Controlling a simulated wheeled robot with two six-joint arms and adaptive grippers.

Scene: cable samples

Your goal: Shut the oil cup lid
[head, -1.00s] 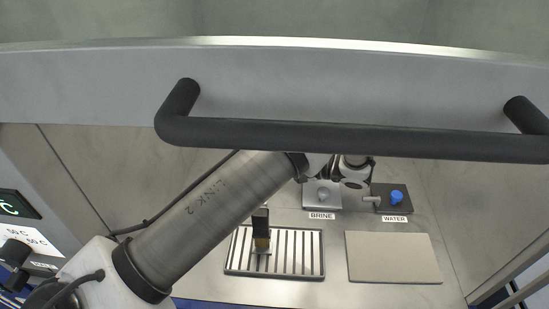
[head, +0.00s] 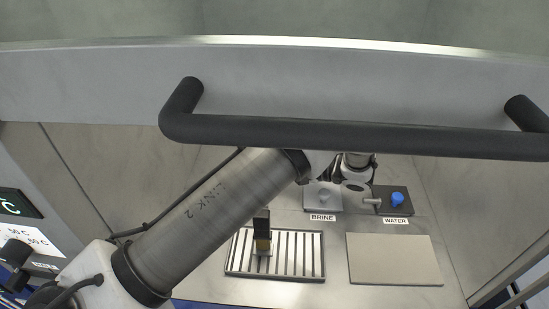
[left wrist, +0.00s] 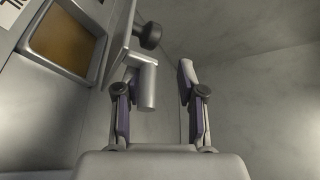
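In the left wrist view, a square cup (left wrist: 68,42) of brown oil is at the upper left. A pale plate, seemingly its lid (left wrist: 118,35), stands raised along the cup's right side, with a black knob (left wrist: 148,36) beyond it. My left gripper (left wrist: 158,73) is open, to the right of the cup. A grey cylinder (left wrist: 146,88) shows between the fingers, close to the left one; I cannot tell whether they touch. In the head view the cup, lid and left gripper are hidden behind my arm and the bar. My right gripper is in neither view.
A hood sash with a black bar handle (head: 340,138) crosses the head view. Below are a slotted tray (head: 300,274) with an upright black-and-yellow piece (head: 262,232), a brine lid (head: 322,197), a water station with blue knob (head: 397,199), and a bare beige mat (head: 394,260).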

